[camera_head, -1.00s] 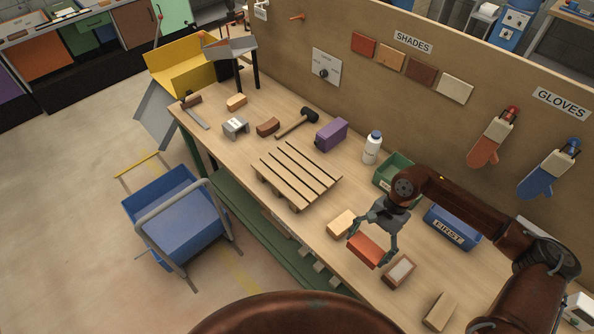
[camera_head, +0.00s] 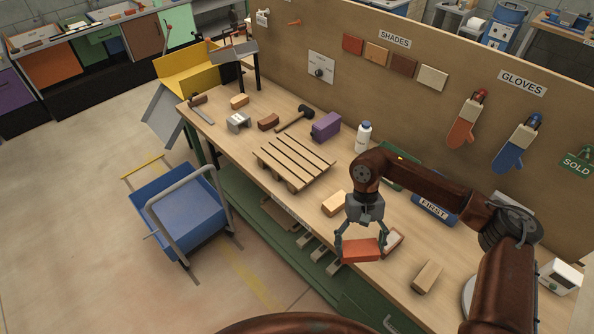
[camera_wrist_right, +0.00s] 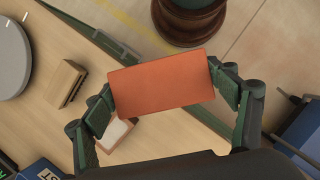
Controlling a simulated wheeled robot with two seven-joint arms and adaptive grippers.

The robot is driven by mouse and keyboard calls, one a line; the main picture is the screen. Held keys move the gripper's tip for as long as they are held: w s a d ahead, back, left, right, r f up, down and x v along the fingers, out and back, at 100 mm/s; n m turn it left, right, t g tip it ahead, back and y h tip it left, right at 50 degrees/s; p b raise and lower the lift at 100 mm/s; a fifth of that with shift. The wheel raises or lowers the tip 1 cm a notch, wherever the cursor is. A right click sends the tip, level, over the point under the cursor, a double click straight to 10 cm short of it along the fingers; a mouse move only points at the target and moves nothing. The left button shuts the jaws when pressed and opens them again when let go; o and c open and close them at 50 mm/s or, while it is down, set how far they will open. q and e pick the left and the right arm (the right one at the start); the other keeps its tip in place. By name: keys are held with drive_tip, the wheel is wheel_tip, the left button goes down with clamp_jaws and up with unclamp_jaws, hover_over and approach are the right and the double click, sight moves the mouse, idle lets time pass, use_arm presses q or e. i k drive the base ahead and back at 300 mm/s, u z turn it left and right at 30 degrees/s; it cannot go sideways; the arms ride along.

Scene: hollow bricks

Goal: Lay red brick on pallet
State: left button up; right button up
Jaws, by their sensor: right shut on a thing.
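A red brick (camera_head: 361,250) is gripped at its two ends by my right gripper (camera_head: 361,246), above the front edge of the workbench. It also shows in the right wrist view (camera_wrist_right: 168,83), between the two fingers. The wooden slatted pallet (camera_head: 293,160) lies on the bench, up and to the left of the gripper, and its slats are bare. My left gripper does not show in either view.
A tan brick (camera_head: 334,203) lies between the gripper and the pallet. A brick with a pale top (camera_head: 393,241) lies behind the held brick, and another tan brick (camera_head: 427,276) to the right. A purple box (camera_head: 326,127) and a white bottle (camera_head: 363,138) stand behind the pallet.

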sight(283, 147)
drive_tip(key=z, duration=0.15)
drive_tip(key=i, duration=0.55)
drive_tip(key=u, duration=0.55)
drive_tip(key=i, duration=0.95)
drive_tip(key=u, duration=0.8)
